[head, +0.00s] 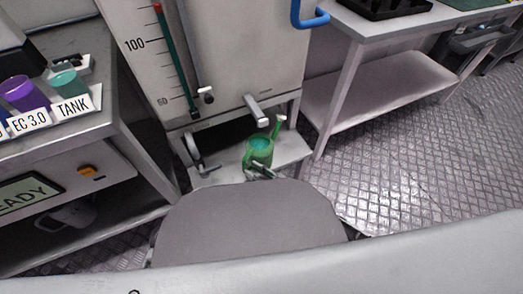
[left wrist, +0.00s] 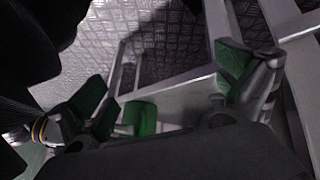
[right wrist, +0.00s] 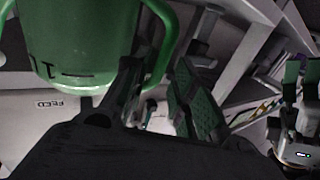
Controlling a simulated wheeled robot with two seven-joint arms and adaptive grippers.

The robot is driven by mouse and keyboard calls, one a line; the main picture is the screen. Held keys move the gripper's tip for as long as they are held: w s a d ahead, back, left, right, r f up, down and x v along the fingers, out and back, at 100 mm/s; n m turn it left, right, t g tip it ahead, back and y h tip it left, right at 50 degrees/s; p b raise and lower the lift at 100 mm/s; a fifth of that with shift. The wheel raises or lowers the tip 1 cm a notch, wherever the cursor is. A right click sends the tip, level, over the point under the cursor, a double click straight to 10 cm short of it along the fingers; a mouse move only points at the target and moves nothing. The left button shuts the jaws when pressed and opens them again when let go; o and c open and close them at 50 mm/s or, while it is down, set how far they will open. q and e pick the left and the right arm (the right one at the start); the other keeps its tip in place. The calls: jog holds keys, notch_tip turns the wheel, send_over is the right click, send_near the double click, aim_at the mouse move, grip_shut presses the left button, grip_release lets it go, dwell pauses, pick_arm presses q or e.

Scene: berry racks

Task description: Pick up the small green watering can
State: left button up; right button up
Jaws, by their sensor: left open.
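The small green watering can (head: 259,151) stands upright on the low shelf under the tank's tap, its spout pointing up to the right. It fills the upper left of the right wrist view (right wrist: 85,45), its loop handle on the right side. My right gripper (head: 263,171) is at the can's near side. In the right wrist view its fingers (right wrist: 160,80) are apart, with the handle showing between them; I cannot tell whether they touch it. My left gripper (left wrist: 163,85) is open and empty, to the left of the can.
The tank (head: 240,60) with its level scale and tap (head: 255,110) rises directly behind and above the can. A bench (head: 125,100) with labelled cups stands at left. A table with a lower shelf (head: 380,85) stands at right. The metal floor at right is clear.

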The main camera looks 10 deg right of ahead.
aim_at(244, 165)
jog(key=shift+b+x, duration=1.2)
jog(key=shift+x, duration=1.2)
pick_arm(q)
jog(key=f, duration=0.3)
jog(key=shift+d+f+t+h, duration=0.3)
pick_arm(e)
jog(key=shift+a, duration=0.15)
grip_shut()
pick_arm(q)
jog(key=shift+r, duration=0.1)
jog(key=shift+w, duration=0.1)
pick_arm(e)
jog(key=shift+w, duration=0.1)
